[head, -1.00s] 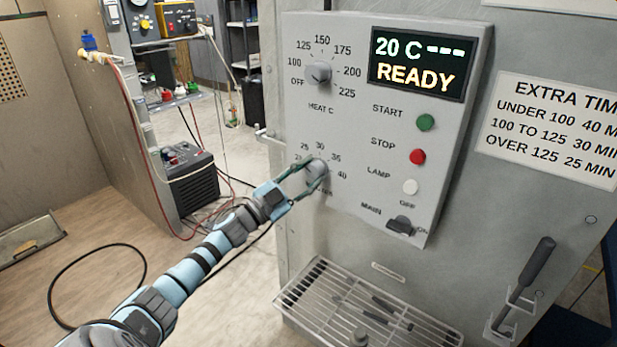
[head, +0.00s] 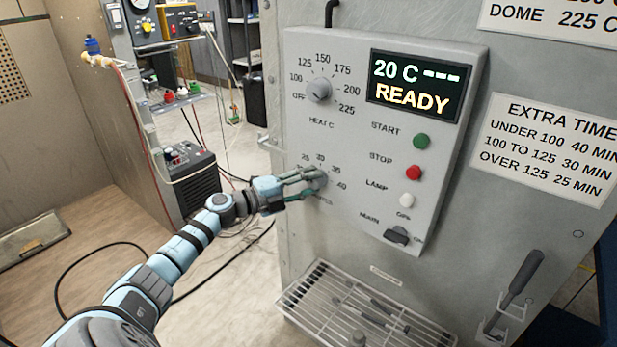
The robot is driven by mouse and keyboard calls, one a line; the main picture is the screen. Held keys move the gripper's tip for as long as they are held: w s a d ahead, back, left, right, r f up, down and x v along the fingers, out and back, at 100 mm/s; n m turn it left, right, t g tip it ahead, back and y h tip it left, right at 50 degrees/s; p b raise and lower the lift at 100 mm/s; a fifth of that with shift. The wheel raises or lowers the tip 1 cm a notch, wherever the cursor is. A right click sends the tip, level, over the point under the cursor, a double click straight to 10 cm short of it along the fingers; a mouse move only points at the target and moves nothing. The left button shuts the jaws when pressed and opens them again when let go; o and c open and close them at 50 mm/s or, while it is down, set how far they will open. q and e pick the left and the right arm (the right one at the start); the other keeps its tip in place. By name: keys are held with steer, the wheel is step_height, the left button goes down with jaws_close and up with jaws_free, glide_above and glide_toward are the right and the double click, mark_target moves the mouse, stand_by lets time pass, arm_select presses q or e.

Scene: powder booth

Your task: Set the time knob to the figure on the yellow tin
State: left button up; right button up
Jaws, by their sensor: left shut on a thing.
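The time knob (head: 319,179) is a grey round knob low on the light grey control panel (head: 345,225). A scale with 25, 30, 35 and 40 runs around it; the lower left of the scale is partly hidden by my gripper. My left gripper (head: 314,184) comes in from the left and is shut on this knob, one finger above and one below. The knob's pointer is too small and covered to read. No yellow tin shows in this view. My right gripper is not in view.
The heat knob (head: 319,90) sits above the time knob. The display (head: 413,86) reads 20 C, dashes and READY. Green (head: 421,141), red (head: 413,172) and white (head: 406,200) buttons and the main switch (head: 397,235) are to the right. A wire rack (head: 345,300) juts out below.

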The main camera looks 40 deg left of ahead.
arm_select(q)
steer(key=shift+r+m+g+y+p, duration=0.1)
steer(key=shift+m+g+y+p, duration=0.25)
steer(key=shift+m+p, duration=0.35)
steer(key=o, duration=1.1)
steer(key=shift+w, duration=0.1)
steer(key=shift+o, duration=0.2)
steer(key=v, duration=0.7)
steer(key=shift+s, duration=0.3)
steer(key=shift+w+a, duration=0.1)
